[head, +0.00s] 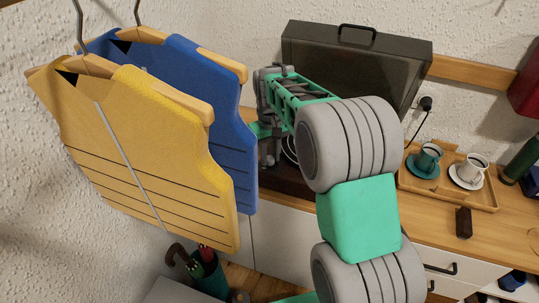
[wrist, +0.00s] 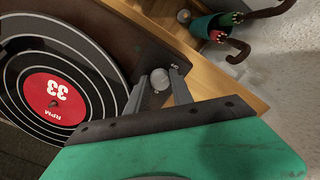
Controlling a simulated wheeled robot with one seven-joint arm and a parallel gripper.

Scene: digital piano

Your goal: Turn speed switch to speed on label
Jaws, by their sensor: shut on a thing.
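The record player (wrist: 125,38) is dark brown, and its grey lid (head: 350,62) stands open at the back in the head view. A black record (wrist: 92,92) lies on it, with a red label (wrist: 52,100) reading "33 RPM", upside down in the wrist view. A small round light-grey knob (wrist: 160,78), apparently the speed switch, sits near the deck's corner, with tiny pale marks beside it that I cannot read. My gripper (wrist: 159,88) is shut on this knob, one finger on each side. In the head view, my arm and the hanging vests hide most of the deck.
A yellow vest (head: 150,150) and a blue vest (head: 205,95) hang at the left, close to my arm. A wooden tray (head: 485,195) with two cups stands on the right of the cabinet. Umbrellas in a green holder (head: 208,280) stand on the floor below.

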